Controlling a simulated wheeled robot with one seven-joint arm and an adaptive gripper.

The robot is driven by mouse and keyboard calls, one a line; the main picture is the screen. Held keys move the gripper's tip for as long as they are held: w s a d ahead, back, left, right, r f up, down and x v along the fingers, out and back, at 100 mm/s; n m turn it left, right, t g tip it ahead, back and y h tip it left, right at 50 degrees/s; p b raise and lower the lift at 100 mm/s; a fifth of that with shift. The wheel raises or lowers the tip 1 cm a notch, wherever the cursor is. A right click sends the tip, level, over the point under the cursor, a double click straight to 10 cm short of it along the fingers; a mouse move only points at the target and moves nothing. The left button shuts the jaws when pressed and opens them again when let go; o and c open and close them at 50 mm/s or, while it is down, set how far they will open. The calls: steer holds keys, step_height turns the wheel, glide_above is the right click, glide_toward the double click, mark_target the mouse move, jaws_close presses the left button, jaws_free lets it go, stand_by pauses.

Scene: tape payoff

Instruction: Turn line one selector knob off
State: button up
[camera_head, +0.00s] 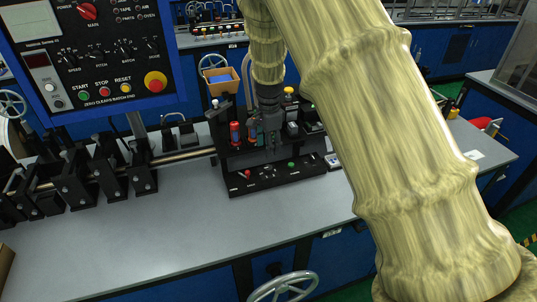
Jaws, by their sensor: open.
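My gripper (270,140) hangs down at the end of my arm over a black tabletop unit (236,190). It is open, and its fingertips are small and dark against the unit. The low front panel of this unit carries a small red control (247,174) at left and a small green control (291,165) at right. The gripper is above and behind this panel, apart from both controls as far as I can see. I cannot read labels there, so I cannot tell which control is the line one selector knob or how it is turned.
A blue-framed control panel (178,97) with knobs and buttons stands at upper left. Black clamp blocks (105,172) sit on a rail at left. Red cylinders (235,132) stand beside the gripper. The front grey tabletop (170,235) is clear. My arm covers the right side.

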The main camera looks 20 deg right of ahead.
steer(key=shift+r, duration=0.9)
